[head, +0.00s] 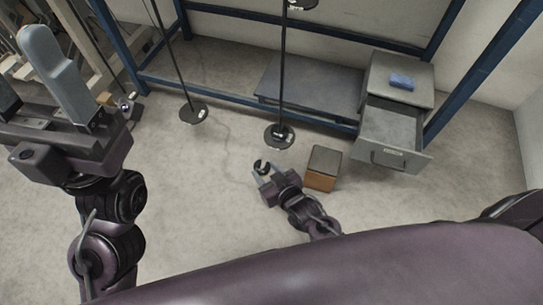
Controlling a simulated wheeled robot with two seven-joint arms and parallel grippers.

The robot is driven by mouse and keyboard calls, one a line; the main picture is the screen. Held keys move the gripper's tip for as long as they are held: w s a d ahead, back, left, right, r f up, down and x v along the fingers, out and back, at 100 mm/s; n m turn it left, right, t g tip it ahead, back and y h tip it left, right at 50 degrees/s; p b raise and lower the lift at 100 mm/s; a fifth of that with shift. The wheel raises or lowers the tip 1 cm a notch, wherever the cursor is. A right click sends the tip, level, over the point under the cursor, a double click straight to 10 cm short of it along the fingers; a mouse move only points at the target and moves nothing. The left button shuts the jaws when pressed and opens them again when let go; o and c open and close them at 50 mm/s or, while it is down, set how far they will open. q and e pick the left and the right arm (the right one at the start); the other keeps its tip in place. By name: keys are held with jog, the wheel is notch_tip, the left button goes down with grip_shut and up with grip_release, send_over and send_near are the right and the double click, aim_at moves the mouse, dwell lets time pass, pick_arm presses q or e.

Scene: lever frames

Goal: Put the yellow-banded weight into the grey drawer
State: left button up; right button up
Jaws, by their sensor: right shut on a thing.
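The grey drawer (388,162) is pulled open from a small grey cabinet (376,82) at the right, and its visible inside looks empty. My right gripper (263,170) is shut on a small dark round thing (262,165), which looks like the weight; no yellow band can be made out. This gripper is low over the floor, left of the drawer and apart from it. My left gripper (27,80) is raised at the upper left, large in the view, with its fingers apart and nothing seen between them.
A brown box with a dark top (321,170) stands between my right gripper and the drawer. Thin poles on round dark bases (279,136) stand behind. A low grey bench (310,85) and blue frame posts are at the back.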

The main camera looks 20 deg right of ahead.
jog(key=shift+s+a+r, duration=0.15)
jog(key=shift+a, duration=0.05)
jog(key=shift+r+p, duration=0.3)
jog(key=shift+p, duration=0.4)
jog(key=shift+s+a+p, duration=0.35)
jog(key=shift+s+a, duration=0.2)
jog(key=shift+s, duration=0.3)
jog(key=shift+s+a+p, duration=0.35)
jog(key=shift+s+a, duration=0.2)
jog(key=shift+s, duration=0.25)
jog(key=shift+s+a+p, duration=0.35)
jog(key=shift+s+a, duration=0.2)
jog(key=shift+s, duration=0.3)
